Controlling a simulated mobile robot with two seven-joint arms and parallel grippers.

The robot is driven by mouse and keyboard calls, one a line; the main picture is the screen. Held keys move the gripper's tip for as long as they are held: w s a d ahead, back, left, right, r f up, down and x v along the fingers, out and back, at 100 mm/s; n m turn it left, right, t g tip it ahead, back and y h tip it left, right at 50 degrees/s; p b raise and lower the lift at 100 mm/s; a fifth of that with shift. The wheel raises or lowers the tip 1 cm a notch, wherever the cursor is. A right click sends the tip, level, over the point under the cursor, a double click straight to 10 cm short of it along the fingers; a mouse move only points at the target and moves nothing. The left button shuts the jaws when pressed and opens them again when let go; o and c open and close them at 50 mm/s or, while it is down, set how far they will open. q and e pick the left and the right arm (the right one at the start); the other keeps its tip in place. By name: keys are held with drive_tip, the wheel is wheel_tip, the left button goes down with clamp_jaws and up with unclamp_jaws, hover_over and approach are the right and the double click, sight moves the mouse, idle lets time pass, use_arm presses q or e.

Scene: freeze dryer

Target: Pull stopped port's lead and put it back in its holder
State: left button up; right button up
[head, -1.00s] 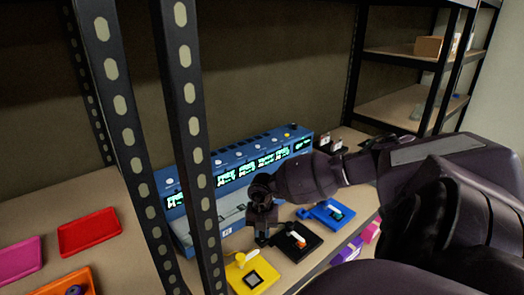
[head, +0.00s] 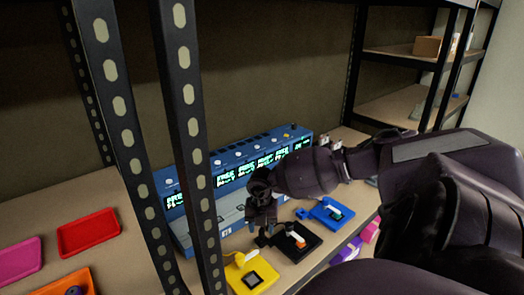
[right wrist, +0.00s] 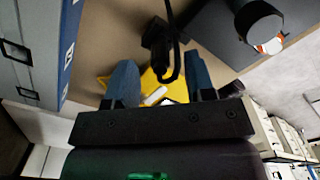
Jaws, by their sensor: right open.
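The blue freeze dryer (head: 228,160) stands on the shelf with a row of lit displays and knobs along it. Its side shows at the left in the right wrist view (right wrist: 52,45). My right gripper (head: 262,228) is in front of it, beside the black holder (head: 312,243). In the right wrist view the jaws (right wrist: 160,85) are apart. A black lead with a plug-like end (right wrist: 156,42) and a cable loop shows beyond and between the fingers; I cannot tell whether it touches them. The yellow holder (head: 266,283) is left of the black one. My left gripper is out of view.
A blue holder (head: 340,222) lies right of the black one. A dark rack post (head: 188,130) stands in front of the dryer's left part. Red (head: 88,232), pink (head: 20,255) and orange (head: 45,287) trays lie at the left. Purple and pink items (head: 348,250) sit below the shelf edge.

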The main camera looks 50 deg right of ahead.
sight(262, 230)
wheel_tip(262, 230, up, 7)
drive_tip(key=shift+r, duration=0.8)
